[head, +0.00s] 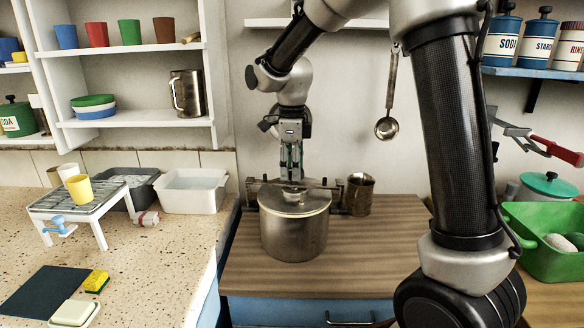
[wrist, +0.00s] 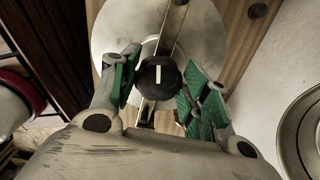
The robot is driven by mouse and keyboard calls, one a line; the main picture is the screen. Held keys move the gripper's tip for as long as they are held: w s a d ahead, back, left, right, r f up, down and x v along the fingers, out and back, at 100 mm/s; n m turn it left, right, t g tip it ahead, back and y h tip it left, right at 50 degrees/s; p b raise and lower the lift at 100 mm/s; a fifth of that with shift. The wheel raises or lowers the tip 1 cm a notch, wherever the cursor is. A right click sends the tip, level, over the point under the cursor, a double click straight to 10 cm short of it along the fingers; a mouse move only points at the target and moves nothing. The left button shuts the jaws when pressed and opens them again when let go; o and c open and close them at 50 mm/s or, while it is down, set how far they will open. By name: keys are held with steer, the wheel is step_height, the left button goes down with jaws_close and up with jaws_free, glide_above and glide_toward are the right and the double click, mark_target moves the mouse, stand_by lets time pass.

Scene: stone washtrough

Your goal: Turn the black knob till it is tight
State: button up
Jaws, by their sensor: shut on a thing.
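The black knob (wrist: 158,77) shows in the wrist view as a round cap with a white line running nearly straight up the picture. It sits over a metal bar (wrist: 172,28) that crosses a round pale lid (wrist: 205,35). My gripper (wrist: 161,68) has its green-padded fingers on either side of the knob and is shut on it. In the head view my gripper (head: 292,176) points down over the lidded metal pot (head: 295,232) on the wooden counter. The knob is hidden there behind the fingers.
A metal mug (head: 361,194) stands close right of the pot. A ladle (head: 387,125) hangs on the wall behind. White and grey basins (head: 192,190) and a rack with a yellow cup (head: 79,188) are at left. A green tub (head: 540,255) stands at right. The counter before the pot is clear.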

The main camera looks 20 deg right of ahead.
stand_by(0.7)
steer(key=o, duration=1)
step_height(320, 180, up, 12)
steer(key=shift+r, duration=0.1)
